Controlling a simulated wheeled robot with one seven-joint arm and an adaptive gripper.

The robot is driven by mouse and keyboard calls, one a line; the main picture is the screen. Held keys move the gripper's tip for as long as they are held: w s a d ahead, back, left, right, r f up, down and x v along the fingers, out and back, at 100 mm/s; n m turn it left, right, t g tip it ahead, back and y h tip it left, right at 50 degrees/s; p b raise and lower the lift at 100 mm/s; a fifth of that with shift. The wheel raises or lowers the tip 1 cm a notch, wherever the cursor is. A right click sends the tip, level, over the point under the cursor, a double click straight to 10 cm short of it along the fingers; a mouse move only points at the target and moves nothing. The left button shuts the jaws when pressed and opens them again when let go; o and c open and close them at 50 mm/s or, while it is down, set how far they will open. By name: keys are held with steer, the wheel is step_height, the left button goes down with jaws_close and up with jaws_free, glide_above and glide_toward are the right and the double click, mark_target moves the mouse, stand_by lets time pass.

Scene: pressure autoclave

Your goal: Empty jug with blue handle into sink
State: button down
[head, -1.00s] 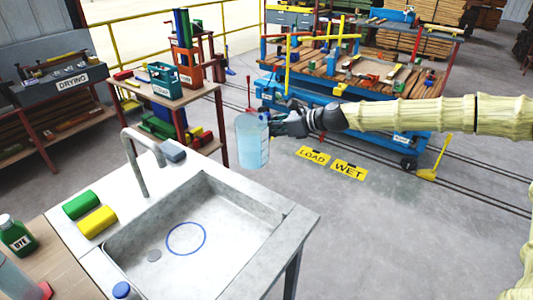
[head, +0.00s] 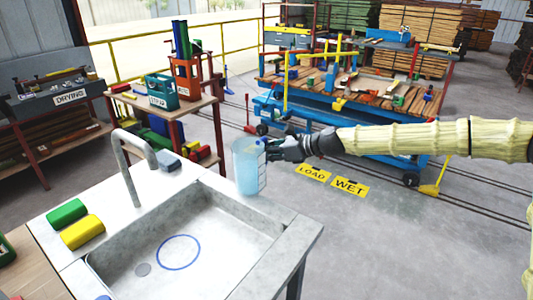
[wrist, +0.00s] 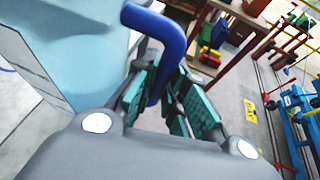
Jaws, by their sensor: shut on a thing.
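The clear, bluish jug (head: 248,168) is upright at the back right edge of the sink in the head view. It fills the left of the wrist view (wrist: 75,50), where its blue handle (wrist: 165,45) passes between the fingers. My gripper (head: 272,148) is shut on the handle, to the right of the jug. The fingers also show in the wrist view (wrist: 165,92). The grey sink (head: 215,235) lies below and in front of the jug, with a blue ring and a drain on its floor. The liquid level in the jug is hard to tell.
A curved tap (head: 130,160) stands at the sink's left back. A small table with racks (head: 170,103) stands behind. A blue cart (head: 350,85) stands beyond my arm.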

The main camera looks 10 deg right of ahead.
steer(key=shift+r, duration=0.2)
steer(key=shift+s+a+r+n+p, duration=0.5)
steer(key=shift+s+a+r+p, duration=0.3)
steer(key=shift+p, duration=0.6)
steer(key=shift+s+a+r+n+t+h+p, duration=0.35)
steer(key=shift+s+a+r+p, duration=0.2)
steer(key=shift+s+a+p, duration=0.25)
steer(key=shift+s+a+r+n+t+h+p, duration=0.3)
steer(key=shift+s+a+r+n+p, duration=0.15)
steer(key=shift+s+a+p, duration=0.35)
steer(key=shift+s+a+r+n+t+h+p, duration=0.25)
steer(key=shift+s+a+r+n+h+p, duration=0.1)
steer(key=shift+s+a+r+p, duration=0.4)
steer(key=shift+s+a+r+n+t+h+p, duration=0.15)
steer(key=shift+s+r+n+t+h+p, duration=0.15)
steer(key=shift+r+n+p, duration=0.3)
steer(key=shift+s+a+r+n+t, duration=0.1)
steer(key=shift+a+r+n+t, duration=0.15)
steer(key=shift+n, duration=0.2)
steer(key=shift+s+a+r+n+t+h+b, duration=0.15)
steer(key=shift+s+a+n+t+h+b, duration=0.1)
steer(key=shift+s+a+n+t+h, duration=0.3)
steer(key=shift+s+a+r+n+t+h+b, duration=0.15)
steer(key=shift+s+n+t+h+b, duration=0.2)
steer(key=shift+n, duration=0.4)
steer(key=shift+w, duration=0.1)
